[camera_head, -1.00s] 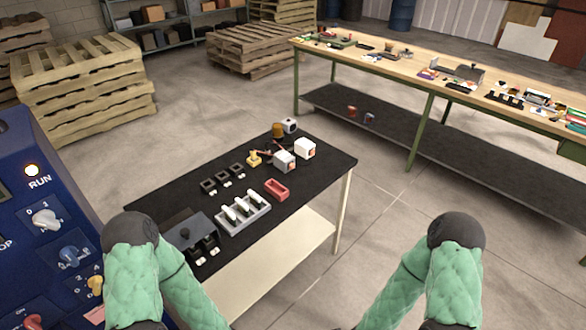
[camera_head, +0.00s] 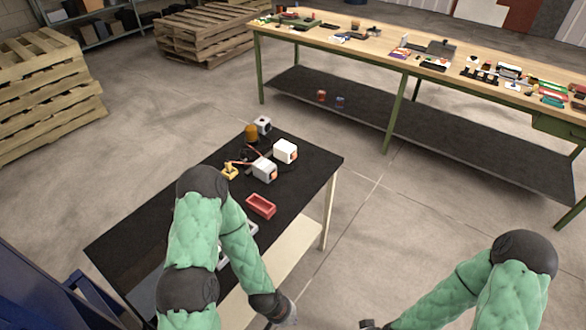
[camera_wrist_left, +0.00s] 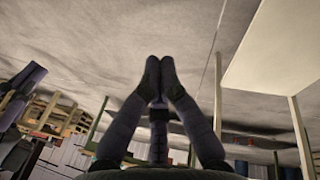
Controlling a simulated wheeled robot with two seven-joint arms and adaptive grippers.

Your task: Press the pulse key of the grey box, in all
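A light grey box (camera_head: 264,170) with an orange-red face stands on the black-topped table (camera_head: 315,170); I cannot tell whether it is the box with the pulse key, and no key can be made out. A dark grey shape (camera_head: 145,296) shows at the table's near left, mostly behind my left arm. My left gripper (camera_head: 290,316) is low, in front of the table and apart from the boxes. In the left wrist view its fingers (camera_wrist_left: 160,66) come together with nothing between them. My right gripper (camera_head: 368,324) barely shows at the bottom edge.
A white box (camera_head: 285,150), an orange-brown cylinder (camera_head: 251,132), a yellow piece (camera_head: 229,171) and a red tray (camera_head: 261,205) stand on the table. A long workbench (camera_head: 390,55) with many parts is behind. Open floor lies to the right.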

